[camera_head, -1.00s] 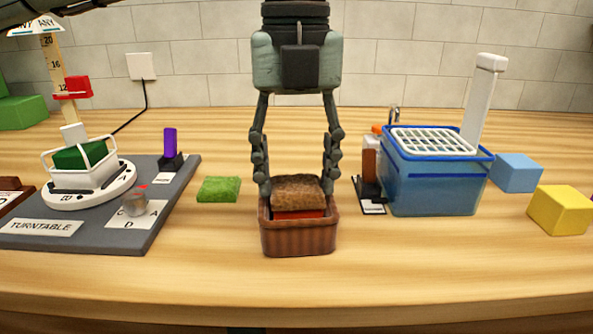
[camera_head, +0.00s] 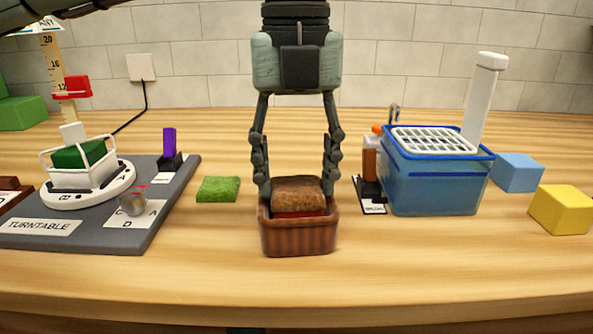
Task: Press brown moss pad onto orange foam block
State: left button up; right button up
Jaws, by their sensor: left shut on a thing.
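The brown moss pad (camera_head: 298,190) is level between the two fingers of my left gripper (camera_head: 297,186), which is shut on its sides. The pad lies at the mouth of a ribbed brown basket (camera_head: 298,239). Directly below it a narrow strip of an orange-red block (camera_head: 299,214) shows, likely the orange foam block. The pad appears to rest on it, but full contact cannot be told. The basket's front wall hides most of the block. My right gripper is not in view.
A green moss pad (camera_head: 218,189) lies left of the basket, beside the grey turntable board (camera_head: 170,215). A blue bin with a white grate (camera_head: 436,185), a small orange-capped bottle (camera_head: 370,158), a blue cube (camera_head: 517,172) and a yellow cube (camera_head: 561,209) stand right. The front table is clear.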

pick_arm(q)
jog(key=o, duration=0.9)
jog(key=shift+c, duration=0.2)
jog(key=shift+o, duration=0.4)
jog(key=o, duration=0.3)
jog(key=shift+r, duration=0.15)
jog(key=shift+r+p, duration=1.15)
jog(key=shift+r, duration=1.75)
